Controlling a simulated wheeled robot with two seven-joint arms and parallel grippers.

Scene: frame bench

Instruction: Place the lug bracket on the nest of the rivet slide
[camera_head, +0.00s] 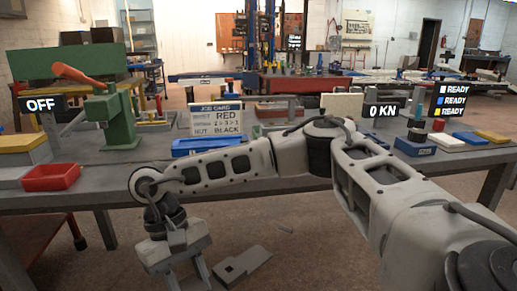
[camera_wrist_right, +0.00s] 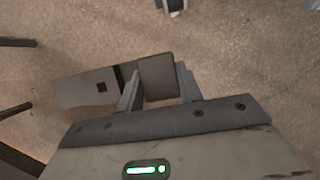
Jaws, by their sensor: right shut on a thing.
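My right gripper (camera_head: 188,274) hangs low in front of the bench, at the lower left of the head view, with its arm crossing the picture from the right. It is shut on the lug bracket (camera_head: 243,266), a grey flat part with a square hole. In the right wrist view the fingers (camera_wrist_right: 158,88) clasp the bracket's raised block, and its plate (camera_wrist_right: 85,88) sticks out to the left. The bracket is held over the floor, clear of the bench. I cannot make out the rivet slide or its nest for certain. My left gripper is out of view.
The bench (camera_head: 270,187) carries a green press (camera_head: 112,117) with an orange lever, a red tray (camera_head: 50,177), a blue tray (camera_head: 205,144), a job card sign (camera_head: 216,118) and a "0 KN" display (camera_head: 385,110). My right arm hides part of the bench top.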

